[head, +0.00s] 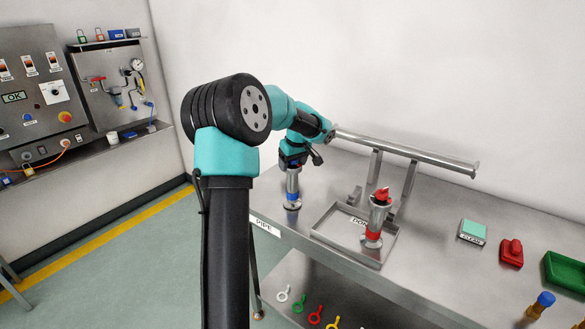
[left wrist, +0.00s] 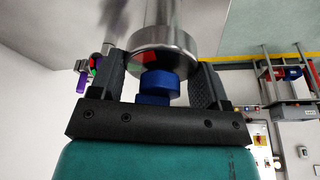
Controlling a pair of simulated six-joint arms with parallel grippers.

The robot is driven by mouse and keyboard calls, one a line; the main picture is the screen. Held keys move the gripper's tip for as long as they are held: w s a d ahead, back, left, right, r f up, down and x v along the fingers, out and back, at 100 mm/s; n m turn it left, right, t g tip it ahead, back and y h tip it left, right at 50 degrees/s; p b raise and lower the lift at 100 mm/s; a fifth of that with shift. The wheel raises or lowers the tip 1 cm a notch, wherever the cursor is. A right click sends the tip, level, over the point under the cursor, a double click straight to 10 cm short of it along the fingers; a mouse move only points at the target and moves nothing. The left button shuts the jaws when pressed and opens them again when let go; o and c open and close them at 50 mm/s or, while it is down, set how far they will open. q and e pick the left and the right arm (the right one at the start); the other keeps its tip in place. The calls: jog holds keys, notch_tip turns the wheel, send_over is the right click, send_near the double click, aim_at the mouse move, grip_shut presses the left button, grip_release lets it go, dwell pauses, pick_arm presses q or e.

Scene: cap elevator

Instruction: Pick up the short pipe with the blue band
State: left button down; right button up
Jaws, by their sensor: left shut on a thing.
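The short silver pipe with the blue band (head: 292,184) is upright at the left end of the steel table, beside the PIPE label. My left gripper (head: 292,160) is above it, pointing down, shut on its upper end. In the left wrist view the pipe's silver flange (left wrist: 165,48) and a blue part (left wrist: 158,84) sit between the two dark fingers (left wrist: 160,66). I cannot tell whether the pipe's foot touches the table. My right gripper is not in view.
A second pipe with a red band and red top (head: 374,222) stands in the shallow tray (head: 330,240). A metal rail (head: 420,155) runs behind it. A green CLEAN pad (head: 473,230), a red block (head: 511,253) and a green bin (head: 566,271) lie to the right.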

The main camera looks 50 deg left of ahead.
pick_arm(q)
jog(key=shift+r, duration=1.65)
jog(key=s+d+r, duration=0.1)
jog(key=s+d, duration=0.8)
jog(key=d, duration=0.4)
jog(key=shift+s+r, duration=0.15)
jog(key=shift+d, duration=0.1)
